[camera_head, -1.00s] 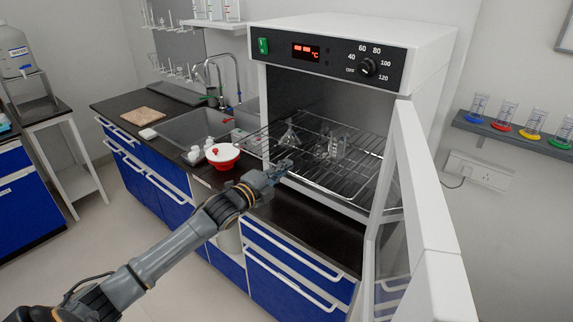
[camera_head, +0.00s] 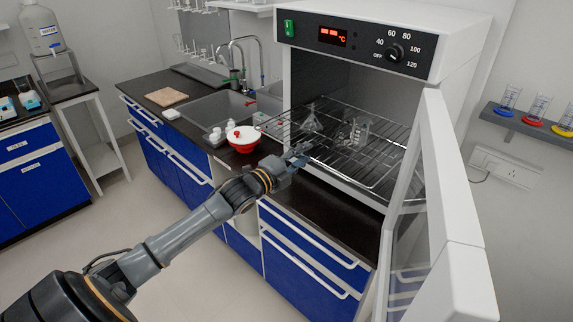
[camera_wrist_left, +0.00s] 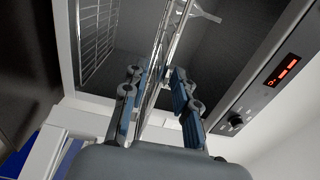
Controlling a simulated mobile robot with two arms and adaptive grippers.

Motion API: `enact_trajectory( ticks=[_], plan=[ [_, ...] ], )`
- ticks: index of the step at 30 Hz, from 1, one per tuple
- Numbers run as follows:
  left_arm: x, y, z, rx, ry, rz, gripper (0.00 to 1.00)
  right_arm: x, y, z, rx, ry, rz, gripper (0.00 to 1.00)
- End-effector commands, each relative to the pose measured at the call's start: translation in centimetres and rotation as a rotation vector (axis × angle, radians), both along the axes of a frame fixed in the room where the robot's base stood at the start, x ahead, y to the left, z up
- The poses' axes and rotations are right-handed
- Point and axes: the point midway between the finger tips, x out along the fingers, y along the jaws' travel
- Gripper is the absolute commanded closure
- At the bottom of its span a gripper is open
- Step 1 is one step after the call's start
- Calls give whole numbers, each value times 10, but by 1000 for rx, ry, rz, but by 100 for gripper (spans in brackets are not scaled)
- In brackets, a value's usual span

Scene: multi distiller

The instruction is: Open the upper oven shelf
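The upper oven shelf (camera_head: 375,176) is a wire rack with clear glassware on it. It sticks out in front of the oven (camera_head: 450,45) opening. My left gripper (camera_head: 303,154) is at its front edge. A conical flask (camera_head: 311,120) and a beaker (camera_head: 357,131) stand upright on the shelf. The oven door (camera_head: 450,190) stands wide open on the right. My right gripper is not seen.
A red and white pot (camera_head: 243,140) and small white bottles (camera_head: 216,135) stand on the counter left of the oven. Another wire grid (camera_wrist_left: 95,40) shows in the left wrist view. The black counter (camera_head: 318,205) below the shelf is clear.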

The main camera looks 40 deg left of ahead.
Motion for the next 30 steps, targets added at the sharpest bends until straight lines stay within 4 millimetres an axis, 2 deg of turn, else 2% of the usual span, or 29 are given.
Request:
enact_trajectory(
  ticks=[15,21,30],
  plan=[
    [-86,12,-2,2,5,-1,72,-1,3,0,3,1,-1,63],
    [-103,15,-1,1,3,0,72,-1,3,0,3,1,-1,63],
    [-108,15,0,1,2,0,72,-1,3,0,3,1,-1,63]
  ],
)
